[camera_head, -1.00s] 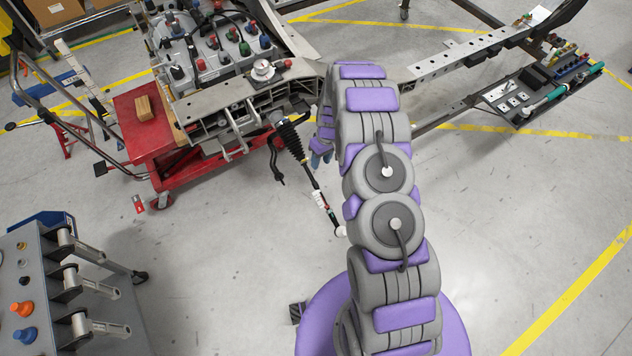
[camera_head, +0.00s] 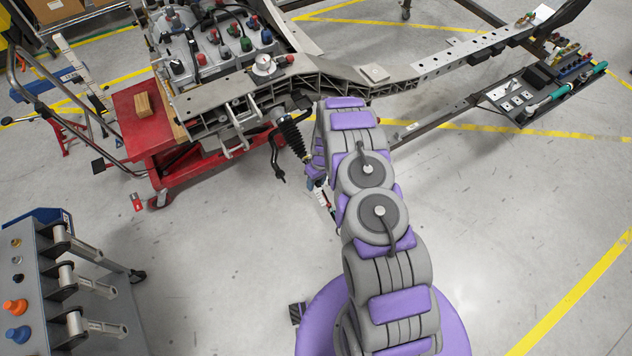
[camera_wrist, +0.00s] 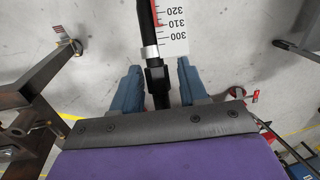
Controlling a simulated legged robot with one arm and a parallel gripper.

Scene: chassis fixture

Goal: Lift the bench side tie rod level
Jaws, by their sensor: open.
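The tie rod (camera_head: 291,137) hangs slanting down from the chassis (camera_head: 222,97), with a ribbed black boot at its upper end. Its lower part is mostly hidden behind my arm in the head view. In the wrist view the dark rod (camera_wrist: 150,35) with a silver collar runs down between the two blue fingers of my gripper (camera_wrist: 159,72). The gripper is open, with a visible gap on each side of the rod. In the head view my gripper (camera_head: 312,184) is partly hidden by my arm, close to the rod.
A white scale with red marks (camera_wrist: 176,30) lies beside the rod in the wrist view. A red cart (camera_head: 140,128) stands under the chassis on the left. A grey bench (camera_head: 60,300) with knobs and levers is at lower left.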

